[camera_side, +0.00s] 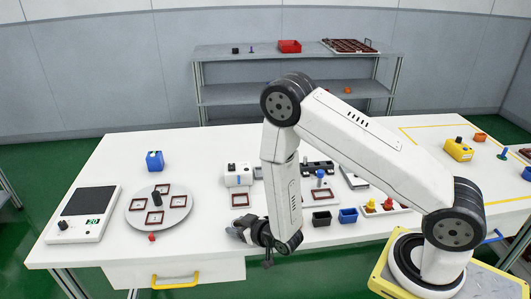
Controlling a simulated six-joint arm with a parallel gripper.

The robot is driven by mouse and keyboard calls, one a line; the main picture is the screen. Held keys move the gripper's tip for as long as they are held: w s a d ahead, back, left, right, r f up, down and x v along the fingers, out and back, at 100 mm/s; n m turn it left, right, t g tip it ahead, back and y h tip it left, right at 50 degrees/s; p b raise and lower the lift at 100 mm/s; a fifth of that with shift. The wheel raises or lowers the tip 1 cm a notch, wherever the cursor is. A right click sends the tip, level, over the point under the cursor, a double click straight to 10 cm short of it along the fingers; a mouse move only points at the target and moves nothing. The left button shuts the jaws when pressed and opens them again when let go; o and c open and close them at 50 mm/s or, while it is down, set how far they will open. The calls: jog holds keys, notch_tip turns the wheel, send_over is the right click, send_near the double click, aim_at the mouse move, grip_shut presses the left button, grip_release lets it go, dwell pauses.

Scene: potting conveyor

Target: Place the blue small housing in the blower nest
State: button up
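A blue block-shaped piece (154,161) with a dark top stands on the white table at the left; it may be the small blue housing. A small blue piece on a round base (320,177) stands right of centre, and another blue piece (527,174) is at the far right edge. A white box-shaped unit (238,175) has a brown-framed square nest (240,200) in front of it; this may be the blower and its nest. My gripper (238,232) is low near the table's front edge, below that nest in the picture. Its fingers are too small and dark to read.
A round grey plate (183,208) with brown frames and a scale (83,213) are at the left. A black bin (321,218) and a blue bin (348,216) stand right of my gripper. A yellow unit (459,149) is at the right. My arm hides part of the table's middle.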

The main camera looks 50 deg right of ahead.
jog(key=shift+o, duration=1.4)
jog(key=shift+v, duration=3.9)
jog(key=shift+r, duration=0.1)
jog(key=shift+w+r, duration=0.15)
jog(key=shift+w, duration=0.05)
